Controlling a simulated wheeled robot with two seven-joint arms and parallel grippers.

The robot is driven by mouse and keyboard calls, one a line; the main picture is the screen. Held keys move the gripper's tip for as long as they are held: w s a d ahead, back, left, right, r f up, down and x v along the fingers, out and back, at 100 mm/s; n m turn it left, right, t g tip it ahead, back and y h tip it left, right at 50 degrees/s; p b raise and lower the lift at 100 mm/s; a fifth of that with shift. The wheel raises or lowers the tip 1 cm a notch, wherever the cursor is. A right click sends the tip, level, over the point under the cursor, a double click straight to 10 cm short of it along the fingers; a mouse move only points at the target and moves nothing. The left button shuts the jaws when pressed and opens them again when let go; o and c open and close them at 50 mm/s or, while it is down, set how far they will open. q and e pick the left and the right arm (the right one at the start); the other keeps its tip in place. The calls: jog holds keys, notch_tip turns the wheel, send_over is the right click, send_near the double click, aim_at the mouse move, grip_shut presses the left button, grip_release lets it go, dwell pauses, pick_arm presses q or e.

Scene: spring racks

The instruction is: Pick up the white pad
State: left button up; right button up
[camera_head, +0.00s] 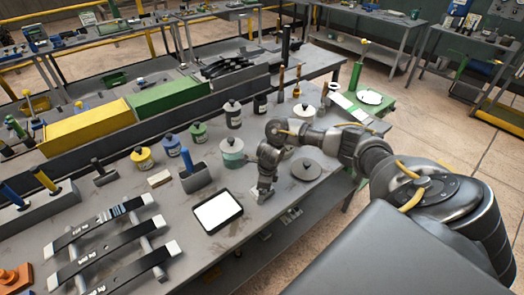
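A flat white pad with a dark rim (218,211) lies on the grey workbench (190,245), near its front edge. My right arm comes in from the right. Its gripper (263,192) points down just right of the pad, apart from it in the picture. Its fingers are too small to tell whether they are open or shut. My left gripper is not in view.
Left of the pad are a blue-handled tool (188,163) and a small cream block (159,178). Black strips (105,240) lie at the front left.

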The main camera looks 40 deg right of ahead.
jog(key=shift+r, duration=0.1)
jog(key=shift+r+b, duration=0.55)
jog(key=shift+b, duration=0.1)
jog(key=shift+w+r+b, duration=0.15)
jog(key=shift+r+b, duration=0.4)
jog(key=shift+r, duration=0.05)
jog(key=s+a+r+p, duration=0.1)
jog(key=s+a+r, duration=0.6)
jog(key=a+r, duration=0.3)
jog(key=shift+a+r, duration=0.3)
jog(key=shift+a, duration=0.9)
